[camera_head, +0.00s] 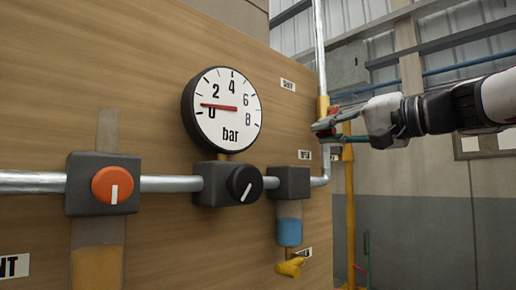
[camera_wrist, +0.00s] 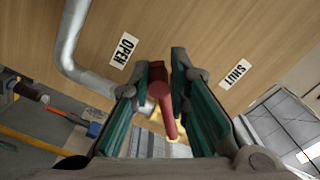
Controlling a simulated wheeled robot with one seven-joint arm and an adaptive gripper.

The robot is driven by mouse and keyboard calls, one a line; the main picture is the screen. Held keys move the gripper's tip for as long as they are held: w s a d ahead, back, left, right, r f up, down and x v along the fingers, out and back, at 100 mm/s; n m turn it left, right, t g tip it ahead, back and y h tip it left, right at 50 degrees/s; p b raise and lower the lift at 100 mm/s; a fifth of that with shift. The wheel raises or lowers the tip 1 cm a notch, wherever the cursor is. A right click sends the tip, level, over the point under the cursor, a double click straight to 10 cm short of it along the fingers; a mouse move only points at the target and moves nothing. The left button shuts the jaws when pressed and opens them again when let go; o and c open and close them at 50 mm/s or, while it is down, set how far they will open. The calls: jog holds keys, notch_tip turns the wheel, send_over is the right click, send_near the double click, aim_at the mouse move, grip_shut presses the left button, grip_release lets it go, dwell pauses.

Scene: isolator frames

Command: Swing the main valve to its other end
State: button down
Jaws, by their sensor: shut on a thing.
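The main valve has a red lever (camera_wrist: 164,108) that shows between my gripper's fingers in the wrist view. Its brass body (camera_head: 323,106) sits on the pipe at the board's right edge in the head view. My gripper (camera_head: 326,126) reaches in from the right and is shut on the lever; the fingers (camera_wrist: 171,90) flank it. An OPEN label (camera_wrist: 123,50) lies left of the lever and a SHUT label (camera_wrist: 235,74) right of it. The lever's tip lies between the two labels' sides; its exact angle is hard to tell.
The pressure gauge (camera_head: 222,110) has its red needle a little above 0. An orange knob (camera_head: 112,185), a black knob (camera_head: 245,183) and a blue-bottomed cup (camera_head: 289,230) with a small yellow tap (camera_head: 291,266) are on the wooden board. A yellow post (camera_head: 349,215) stands behind.

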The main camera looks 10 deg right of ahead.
jog(key=w+d+f+n+b, duration=0.3)
jog(key=d+n+b, duration=0.3)
jog(key=n+b, duration=0.3)
jog(key=shift+w, duration=0.7)
jog(key=c, duration=1.6)
grip_release()
jog(key=shift+d, duration=0.1)
jog(key=shift+o, duration=0.2)
jog(key=shift+s, duration=0.1)
jog(key=v, duration=1.1)
jog(key=shift+s+d, duration=0.2)
jog(key=shift+s, duration=0.15)
